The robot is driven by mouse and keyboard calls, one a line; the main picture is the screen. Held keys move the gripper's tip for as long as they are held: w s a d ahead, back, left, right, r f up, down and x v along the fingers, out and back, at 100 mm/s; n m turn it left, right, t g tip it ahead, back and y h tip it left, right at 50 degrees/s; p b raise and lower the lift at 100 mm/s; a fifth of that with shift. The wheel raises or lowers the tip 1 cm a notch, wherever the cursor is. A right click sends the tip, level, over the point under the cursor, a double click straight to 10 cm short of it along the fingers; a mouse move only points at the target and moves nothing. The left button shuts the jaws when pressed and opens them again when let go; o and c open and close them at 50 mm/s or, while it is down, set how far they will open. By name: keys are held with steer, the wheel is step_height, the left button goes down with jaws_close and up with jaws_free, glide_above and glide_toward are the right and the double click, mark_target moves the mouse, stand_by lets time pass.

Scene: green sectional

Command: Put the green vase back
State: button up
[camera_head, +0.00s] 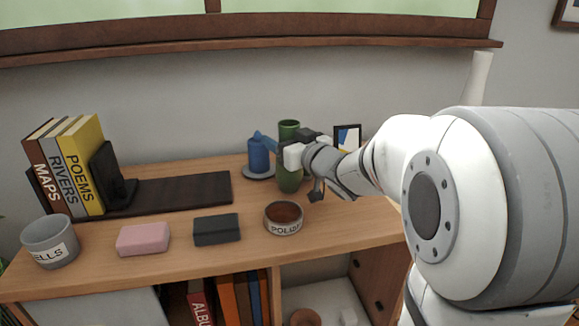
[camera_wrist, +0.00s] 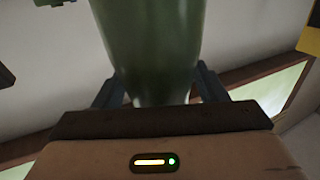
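The green vase (camera_head: 290,181) is upright at the back of the wooden shelf top, beside the blue candle. My gripper (camera_head: 293,156) reaches in from the right and covers the vase's middle; its rim and lower part show. In the wrist view the green vase (camera_wrist: 152,45) fills the space between the two dark fingers of my gripper (camera_wrist: 155,88), which lie against its sides. My gripper looks shut on the vase. I cannot tell whether the vase's base touches the shelf top.
The blue candle (camera_head: 258,156) on its grey dish (camera_head: 259,173) is close left of the vase. A picture frame (camera_head: 347,137) stands behind my arm at right. A bowl (camera_head: 284,218), dark block (camera_head: 216,229), pink block (camera_head: 143,238), grey pot (camera_head: 50,241) and books (camera_head: 83,165) occupy the front and left.

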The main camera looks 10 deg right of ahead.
jaws_close()
stand_by(0.5)
steer(key=shift+r, duration=0.1)
